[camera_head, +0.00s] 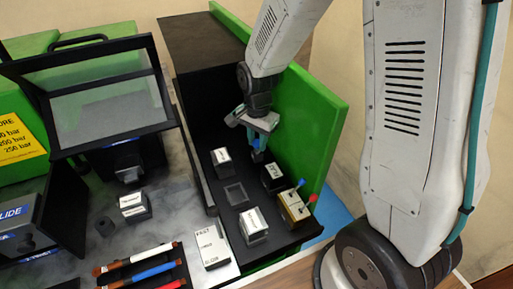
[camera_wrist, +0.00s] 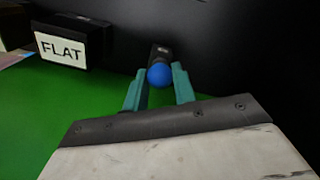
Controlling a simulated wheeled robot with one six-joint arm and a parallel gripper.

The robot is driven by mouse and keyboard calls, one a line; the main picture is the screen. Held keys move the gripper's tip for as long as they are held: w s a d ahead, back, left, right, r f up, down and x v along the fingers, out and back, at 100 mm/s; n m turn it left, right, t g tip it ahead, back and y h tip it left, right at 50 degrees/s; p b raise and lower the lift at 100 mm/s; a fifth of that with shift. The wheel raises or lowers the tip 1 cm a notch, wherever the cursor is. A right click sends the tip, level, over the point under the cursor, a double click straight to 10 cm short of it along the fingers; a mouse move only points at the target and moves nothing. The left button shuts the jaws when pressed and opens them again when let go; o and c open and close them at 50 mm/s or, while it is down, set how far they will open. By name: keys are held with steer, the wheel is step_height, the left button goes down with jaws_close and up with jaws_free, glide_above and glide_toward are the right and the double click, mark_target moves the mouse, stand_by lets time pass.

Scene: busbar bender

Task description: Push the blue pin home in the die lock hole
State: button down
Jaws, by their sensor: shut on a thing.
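My gripper (camera_head: 257,150) is low over the black die tray at the right. In the wrist view its teal fingers (camera_wrist: 158,88) are shut on a round blue knob, which I take as the blue pin (camera_wrist: 159,75). A small dark piece shows just behind the knob; I cannot tell whether it is the pin's body or another thing. A second blue-tipped pin (camera_head: 301,183) stands at the brass-coloured block (camera_head: 294,208), beside a red-tipped one (camera_head: 312,198). I cannot make out the die lock hole in either view.
A block labelled FLAT (camera_wrist: 70,47) is left of the fingers in the wrist view. Other labelled blocks (camera_head: 221,160) (camera_head: 253,224) stand in the tray (camera_head: 205,131). A green wall (camera_head: 318,130) borders it. The bender's hinged clear guard (camera_head: 105,108) is at the left.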

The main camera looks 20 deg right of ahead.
steer(key=shift+r, duration=1.6)
steer(key=shift+r, duration=2.5)
